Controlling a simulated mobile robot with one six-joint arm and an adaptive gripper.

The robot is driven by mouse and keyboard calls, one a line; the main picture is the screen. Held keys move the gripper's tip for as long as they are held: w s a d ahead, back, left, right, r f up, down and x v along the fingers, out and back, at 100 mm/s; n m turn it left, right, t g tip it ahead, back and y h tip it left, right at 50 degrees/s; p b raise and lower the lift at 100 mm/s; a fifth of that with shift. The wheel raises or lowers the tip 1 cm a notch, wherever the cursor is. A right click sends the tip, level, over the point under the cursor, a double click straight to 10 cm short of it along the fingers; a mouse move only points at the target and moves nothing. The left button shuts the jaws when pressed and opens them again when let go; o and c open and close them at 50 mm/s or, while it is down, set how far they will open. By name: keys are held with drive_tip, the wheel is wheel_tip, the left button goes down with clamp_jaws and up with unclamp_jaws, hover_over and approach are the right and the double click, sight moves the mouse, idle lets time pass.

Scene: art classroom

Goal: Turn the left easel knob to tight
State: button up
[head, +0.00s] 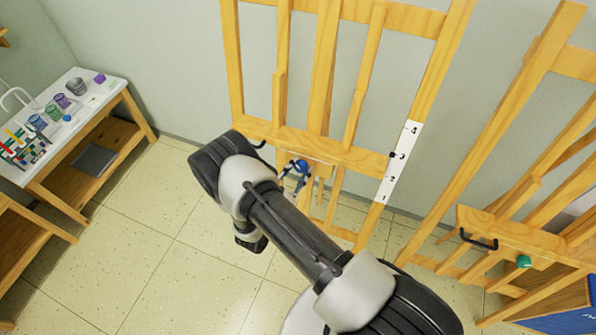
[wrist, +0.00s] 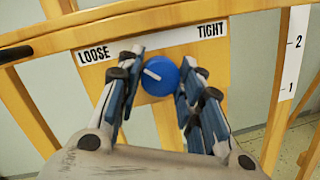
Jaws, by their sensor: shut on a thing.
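The left easel knob (wrist: 161,76) is a round blue dial with a white mark, on a wooden plate of the left easel (head: 345,152). Its white mark points up and to the left, toward the LOOSE label (wrist: 95,54). The TIGHT label (wrist: 211,30) is at the upper right of the knob. In the head view the knob (head: 302,165) shows as a small blue spot beyond my arm. My gripper (wrist: 163,72) is shut on the knob, one finger on each side of it. In the head view my forearm hides part of the gripper.
A second easel (head: 540,245) with a green knob (head: 523,261) and black handle (head: 480,241) stands at the right. A numbered white scale (head: 400,163) is on the left easel's right post. A table (head: 110,104) with art supplies stands at the left. The floor between is clear.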

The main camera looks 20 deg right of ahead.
drive_tip(key=m+g+b, duration=0.1)
drive_tip(key=m, duration=0.6)
drive_tip(key=shift+r+m+b, duration=0.1)
drive_tip(key=shift+m+b, duration=0.2)
drive_tip(key=shift+m, duration=0.1)
drive_tip(key=m+g+y+b, duration=0.1)
drive_tip(key=m+b, duration=0.1)
drive_tip(key=m, duration=0.4)
drive_tip(key=shift+b, duration=0.35)
drive_tip(key=m+b, duration=0.3)
drive_tip(key=shift+y, duration=0.4)
drive_tip(key=m+b, duration=0.3)
drive_tip(key=b, duration=0.1)
drive_tip(key=shift+d+y, duration=0.1)
drive_tip(key=shift+y, duration=0.3)
drive_tip(key=shift+r+m, duration=0.1)
drive_tip(key=shift+m, duration=0.3)
drive_tip(key=o, duration=1.1)
drive_tip(key=shift+c, duration=0.2)
drive_tip(key=v, duration=0.8)
